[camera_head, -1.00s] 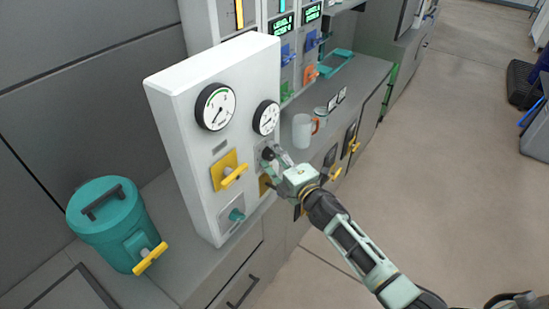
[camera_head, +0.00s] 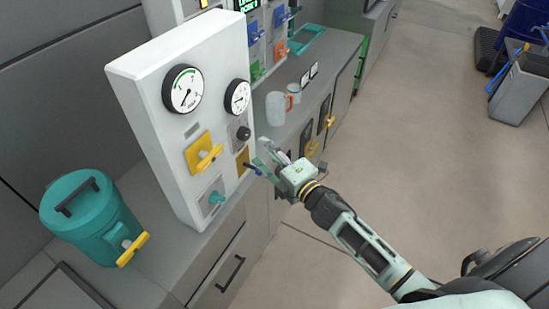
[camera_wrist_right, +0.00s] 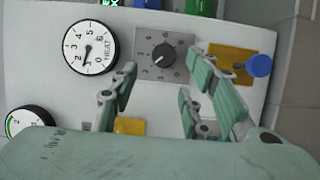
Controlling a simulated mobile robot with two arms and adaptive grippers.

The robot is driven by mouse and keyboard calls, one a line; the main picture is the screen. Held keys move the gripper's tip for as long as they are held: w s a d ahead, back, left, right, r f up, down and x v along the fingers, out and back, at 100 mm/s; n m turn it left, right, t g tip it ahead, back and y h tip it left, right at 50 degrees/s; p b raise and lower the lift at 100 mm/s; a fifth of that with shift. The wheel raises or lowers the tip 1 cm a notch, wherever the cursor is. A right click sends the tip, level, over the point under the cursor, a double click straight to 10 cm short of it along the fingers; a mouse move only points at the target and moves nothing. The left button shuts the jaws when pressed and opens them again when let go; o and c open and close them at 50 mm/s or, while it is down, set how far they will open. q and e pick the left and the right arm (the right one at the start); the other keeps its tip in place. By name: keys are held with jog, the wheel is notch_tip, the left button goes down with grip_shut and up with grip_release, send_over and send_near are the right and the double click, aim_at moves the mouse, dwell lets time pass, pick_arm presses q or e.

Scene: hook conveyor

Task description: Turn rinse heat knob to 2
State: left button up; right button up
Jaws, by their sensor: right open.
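The black rinse heat knob (camera_head: 243,133) sits on a grey plate on the white panel (camera_head: 150,120), below the small HEAT gauge (camera_head: 237,96). In the right wrist view the knob (camera_wrist_right: 165,57) shows face-on with numbers around it; its mark points lower left, toward the low numbers, too small to read exactly. The gauge (camera_wrist_right: 91,47) has its needle near 1. My right gripper (camera_head: 261,161) is open and empty, off the panel face. In the right wrist view its fingertips (camera_wrist_right: 165,76) flank the knob's plate with a gap, apart from the knob.
A yellow plate with a blue knob (camera_wrist_right: 259,65) is close to one finger. A yellow T-handle (camera_head: 205,158) and teal knob (camera_head: 216,198) are on the panel. A teal canister (camera_head: 92,222) stands left; a mug (camera_head: 276,108) stands behind on the counter.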

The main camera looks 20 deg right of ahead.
jog(key=v, duration=0.3)
jog(key=shift+s, duration=0.2)
dwell(0.3)
jog(key=s+d+f+m+g+h+b, duration=0.1)
jog(key=s+d+f+m+g, duration=0.3)
jog(key=f, duration=0.9)
jog(key=s+a+f+m+g+h+b, duration=0.1)
jog(key=s+f+m+h+b, duration=0.3)
jog(key=f, duration=0.8)
jog(key=s+d+f+m+g+y+p, duration=0.15)
jog(key=s+f, duration=0.45)
jog(key=f, duration=0.7)
jog(key=s+a+f+m+g+b, duration=0.1)
jog(key=s+f+m+g, duration=0.2)
jog(key=s+f, duration=0.4)
jog(key=s+a+f+m+g+b, duration=0.1)
jog(key=s+f, duration=0.6)
jog(key=s, duration=0.9)
jog(key=s+a+f+m+g+h+b, duration=0.1)
jog(key=s+f+m+g+b, duration=0.1)
jog(key=s+f+m+g, duration=0.3)
jog(key=s+f+g, duration=0.1)
jog(key=s+f, duration=0.2)
jog(key=s, duration=0.3)
jog(key=shift+s+a, duration=0.25)
